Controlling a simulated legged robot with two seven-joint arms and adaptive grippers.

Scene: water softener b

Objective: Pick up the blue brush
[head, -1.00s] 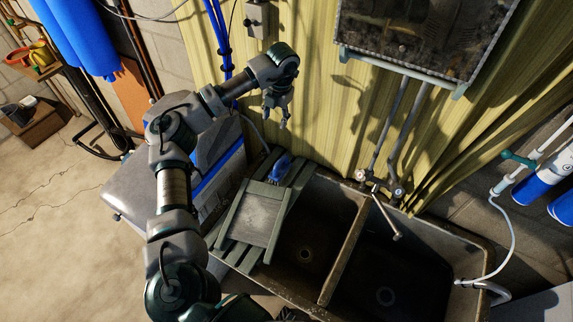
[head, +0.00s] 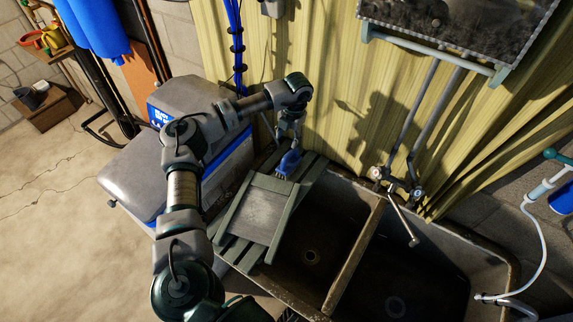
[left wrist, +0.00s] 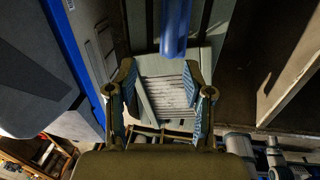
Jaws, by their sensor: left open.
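The blue brush (head: 289,164) lies on the grey-green slatted board at the sink's back left. My left gripper (head: 288,144) is open and points down right at the brush. In the left wrist view, the brush (left wrist: 175,28) shows as a blue shape at the top centre, between and just beyond the two spread fingers of the left gripper (left wrist: 162,75). The right gripper is not in view.
A wooden-framed washboard (head: 232,213) lies in front of the brush. A double sink (head: 357,257) with a tap (head: 404,222) is on the right. A grey-lidded water softener (head: 135,182) stands on the left. A yellow corrugated wall (head: 335,95) is close behind.

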